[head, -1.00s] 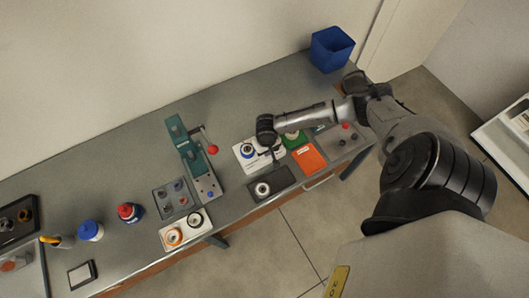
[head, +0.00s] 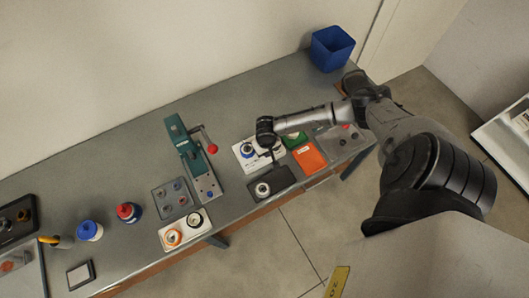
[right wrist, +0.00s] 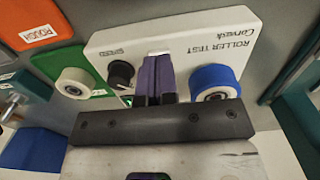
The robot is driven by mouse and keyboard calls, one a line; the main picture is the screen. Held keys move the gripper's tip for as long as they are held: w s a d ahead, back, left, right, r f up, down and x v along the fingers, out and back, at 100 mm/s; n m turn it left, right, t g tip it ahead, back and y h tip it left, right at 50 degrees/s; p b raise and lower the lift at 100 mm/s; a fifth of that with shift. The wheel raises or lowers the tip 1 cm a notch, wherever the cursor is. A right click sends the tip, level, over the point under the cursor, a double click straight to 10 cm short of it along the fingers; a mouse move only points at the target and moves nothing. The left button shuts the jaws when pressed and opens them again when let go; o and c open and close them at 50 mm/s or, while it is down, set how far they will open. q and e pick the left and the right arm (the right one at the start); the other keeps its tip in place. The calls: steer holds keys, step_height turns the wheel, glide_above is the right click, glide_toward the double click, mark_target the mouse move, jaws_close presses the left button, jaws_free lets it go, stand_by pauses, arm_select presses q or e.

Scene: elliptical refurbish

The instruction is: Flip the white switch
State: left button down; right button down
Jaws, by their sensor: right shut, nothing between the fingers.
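The white roller test box (right wrist: 115,47) lies in front of my right gripper in the right wrist view; it also shows in the head view (head: 238,149). A small white piece, which looks like the white switch (right wrist: 158,53), shows right at the fingertips, mostly hidden by them. My right gripper (right wrist: 155,62) is shut with its purple fingers together and nothing between them. Its tips are at the box's face, between the black speed knob (right wrist: 121,74) and the blue-rimmed roller (right wrist: 214,83). I cannot tell whether they touch the switch. In the head view my right gripper (head: 274,157) is over the box.
A dark block with a round roller (head: 263,189) sits in front of the box. A blue bin (head: 332,48) is at the far end.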

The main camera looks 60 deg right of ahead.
steer(key=shift+f, duration=0.45)
steer(key=shift+r, duration=0.1)
step_height(320, 180, up, 3)
steer(key=p, duration=0.3)
step_height(320, 180, up, 4)
steer(key=p, duration=0.5)
stand_by(0.4)
stand_by(0.5)
